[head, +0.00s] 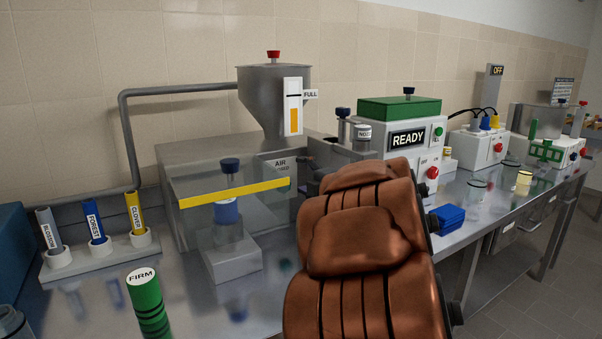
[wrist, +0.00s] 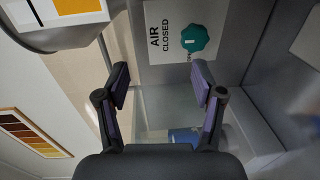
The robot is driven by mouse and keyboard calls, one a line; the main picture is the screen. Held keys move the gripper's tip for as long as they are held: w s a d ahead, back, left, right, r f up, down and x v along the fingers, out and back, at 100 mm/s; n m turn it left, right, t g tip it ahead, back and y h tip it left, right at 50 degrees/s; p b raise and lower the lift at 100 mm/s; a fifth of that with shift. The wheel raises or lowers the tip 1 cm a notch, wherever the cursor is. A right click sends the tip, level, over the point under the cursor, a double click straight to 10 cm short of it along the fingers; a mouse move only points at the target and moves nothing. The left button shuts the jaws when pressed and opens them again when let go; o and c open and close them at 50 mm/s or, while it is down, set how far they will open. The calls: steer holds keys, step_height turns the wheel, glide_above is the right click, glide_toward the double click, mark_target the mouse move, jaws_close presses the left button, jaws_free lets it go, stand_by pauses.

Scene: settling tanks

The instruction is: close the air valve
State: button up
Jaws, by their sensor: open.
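The air valve is a teal lobed knob (wrist: 195,39) with a short white mark. It is mounted on a pale plate (wrist: 158,30) lettered AIR CLOSED in the wrist view. In the head view the AIR plate (head: 281,163) shows on the tank's right side, and the knob is hidden or too small to make out. My gripper (wrist: 160,78) is open and empty. Its fingers are apart, and the knob appears above the right fingertip in the wrist view, with no visible contact. In the head view my brown arm hides most of the gripper.
A clear-fronted tank with a yellow bar (head: 233,193) stands left of my arm, under a grey hopper (head: 272,95) with a gauge marked FULL. A READY machine (head: 407,138) stands behind my arm. A green FIRM cylinder (head: 148,303) and tube rack (head: 100,257) are at left.

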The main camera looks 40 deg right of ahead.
steer(key=shift+s+a+f+p, duration=0.1)
steer(key=shift+s+f+p, duration=0.1)
steer(key=shift+s, duration=0.9)
steer(key=shift+s+a+f+p, duration=0.1)
steer(key=shift+s+p, duration=0.1)
steer(key=shift+s, duration=0.9)
